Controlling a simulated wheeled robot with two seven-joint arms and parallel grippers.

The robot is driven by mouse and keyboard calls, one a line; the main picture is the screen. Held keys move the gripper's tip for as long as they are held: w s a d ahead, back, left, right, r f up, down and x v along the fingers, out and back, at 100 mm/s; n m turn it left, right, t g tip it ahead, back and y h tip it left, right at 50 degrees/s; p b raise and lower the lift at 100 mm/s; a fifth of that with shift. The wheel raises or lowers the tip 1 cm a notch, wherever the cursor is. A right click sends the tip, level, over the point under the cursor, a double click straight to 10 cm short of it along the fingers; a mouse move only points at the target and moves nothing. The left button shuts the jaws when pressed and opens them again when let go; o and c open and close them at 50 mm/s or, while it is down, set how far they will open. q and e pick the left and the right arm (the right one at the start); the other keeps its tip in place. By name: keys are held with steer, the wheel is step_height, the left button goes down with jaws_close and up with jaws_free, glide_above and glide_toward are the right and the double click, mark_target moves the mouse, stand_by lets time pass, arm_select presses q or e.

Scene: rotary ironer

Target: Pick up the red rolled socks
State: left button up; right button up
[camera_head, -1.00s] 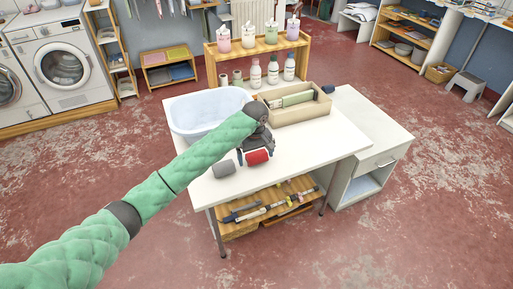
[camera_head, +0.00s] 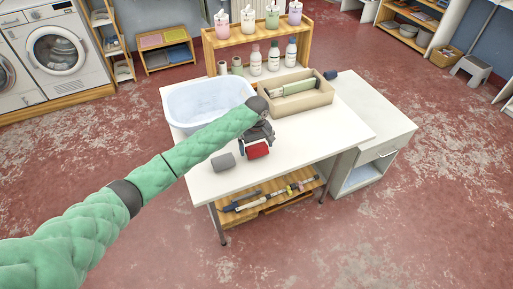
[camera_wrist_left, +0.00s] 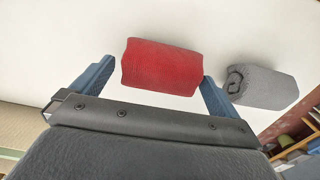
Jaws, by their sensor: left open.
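The red rolled socks (camera_head: 257,151) lie on the white table (camera_head: 310,133), partly hidden by my left gripper (camera_head: 256,147) in the head view. In the left wrist view the red rolled socks (camera_wrist_left: 162,66) lie crosswise between the two blue fingertips of my open left gripper (camera_wrist_left: 158,78). The right finger looks close to the roll's right end; I cannot tell whether it touches. My right gripper is not in view.
A grey rolled pair (camera_head: 222,162) lies just left of the red one, and it also shows in the left wrist view (camera_wrist_left: 263,86). A pale blue basin (camera_head: 185,103) and a beige box (camera_head: 318,95) stand behind. The table's front right is clear.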

arm_select(q)
steer(key=shift+f, duration=1)
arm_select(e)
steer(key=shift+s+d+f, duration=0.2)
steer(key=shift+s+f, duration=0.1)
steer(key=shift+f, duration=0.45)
arm_select(q)
steer(key=shift+s, duration=0.1)
steer(key=c, duration=1)
steer(key=shift+r, duration=0.1)
